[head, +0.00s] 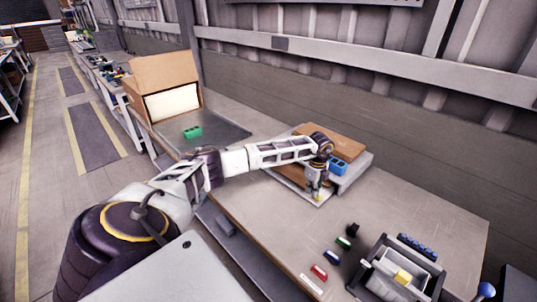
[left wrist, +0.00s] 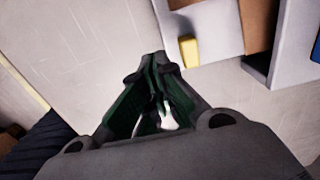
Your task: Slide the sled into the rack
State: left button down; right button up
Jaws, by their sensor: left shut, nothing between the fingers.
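The sled, as far as I can tell, is a light grey plate (left wrist: 218,42) with a yellow grip (left wrist: 188,52) near its edge. In the head view its pale front corner shows below my left gripper (head: 317,196). The grey rack (head: 354,178) sits on the table, with a brown wooden part and a blue block (head: 338,167) on it. My left gripper also shows in the left wrist view (left wrist: 154,62); its fingers are shut and empty, just beside the yellow grip. My arm hides part of the sled and rack, so how deep the sled sits is unclear. My right gripper is out of view.
Red, blue, green and black small items and a dark bin (head: 400,275) stand at the front right. Bare table lies between.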

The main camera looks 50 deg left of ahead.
pick_arm(q)
notch_tip(320, 180, up, 2)
jog(key=shift+r+p, duration=0.1)
jog(key=shift+p, duration=0.5)
